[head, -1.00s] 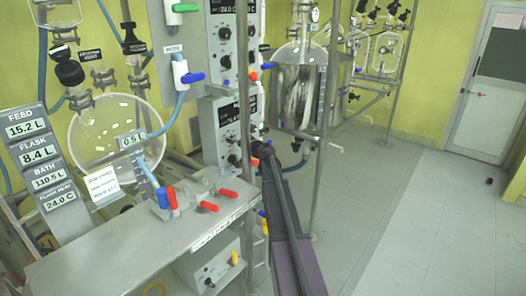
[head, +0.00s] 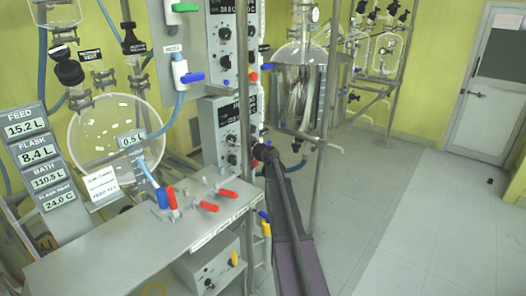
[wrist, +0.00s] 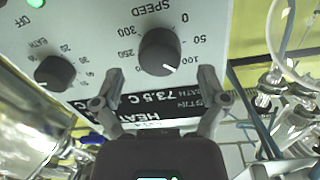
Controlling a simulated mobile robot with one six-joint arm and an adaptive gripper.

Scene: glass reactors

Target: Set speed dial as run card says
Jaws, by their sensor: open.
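The speed dial (wrist: 158,53) is a dark round knob on a pale panel in the wrist view, where the lettering appears upside down. SPEED is printed beside it, with a scale around it including 50, 100, 250 and 300. In the head view my gripper (head: 264,152) is small and dark at the grey control unit (head: 222,128). A white card (head: 102,186) hangs by the round flask; its writing is not legible.
A second knob marked BATH (wrist: 55,72) sits left of the speed dial. A black display strip (wrist: 165,100) lies behind my fingers. A metal bench (head: 130,245) with red-handled valves stands left of my arm. Open floor (head: 400,240) lies to the right.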

